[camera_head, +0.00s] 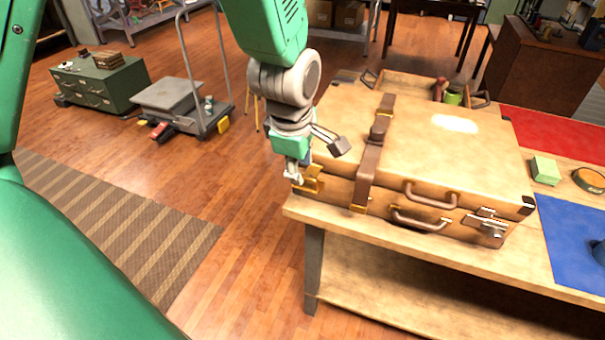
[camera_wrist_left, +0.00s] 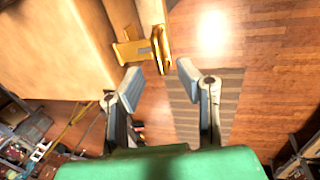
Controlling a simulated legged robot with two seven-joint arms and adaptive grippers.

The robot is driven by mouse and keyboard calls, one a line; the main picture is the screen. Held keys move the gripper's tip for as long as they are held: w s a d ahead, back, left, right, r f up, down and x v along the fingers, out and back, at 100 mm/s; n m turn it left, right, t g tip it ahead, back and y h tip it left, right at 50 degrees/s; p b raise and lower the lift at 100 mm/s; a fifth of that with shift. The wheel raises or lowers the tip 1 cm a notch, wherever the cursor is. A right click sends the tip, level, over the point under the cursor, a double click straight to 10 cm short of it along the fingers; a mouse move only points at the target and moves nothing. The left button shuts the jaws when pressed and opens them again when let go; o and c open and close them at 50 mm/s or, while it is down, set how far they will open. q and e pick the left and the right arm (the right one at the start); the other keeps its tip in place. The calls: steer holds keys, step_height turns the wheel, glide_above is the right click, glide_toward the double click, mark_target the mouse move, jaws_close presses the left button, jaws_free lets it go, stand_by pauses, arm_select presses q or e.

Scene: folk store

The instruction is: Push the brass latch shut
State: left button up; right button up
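A tan suitcase (camera_head: 460,165) with its lid down lies on a wooden table (camera_head: 400,250). A brass latch (camera_head: 314,180) is on its near left corner, partly behind my left gripper (camera_head: 297,178). In the left wrist view the brass latch (camera_wrist_left: 160,48) shows a plate on the case and a part standing out from it. My left gripper (camera_wrist_left: 160,79) is open and empty there, its two fingertips apart just short of the latch. Whether a fingertip touches it I cannot tell. My right gripper is not in view.
A brown strap (camera_head: 369,165) crosses the suitcase, with handles and a metal catch (camera_head: 487,222) along the front. A green block (camera_head: 545,170) and blue cloth (camera_head: 570,235) lie to the right. A cart (camera_head: 170,95) stands back left.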

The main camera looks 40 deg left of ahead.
arm_select(q)
steer(key=shift+x, duration=1.1)
jaws_close()
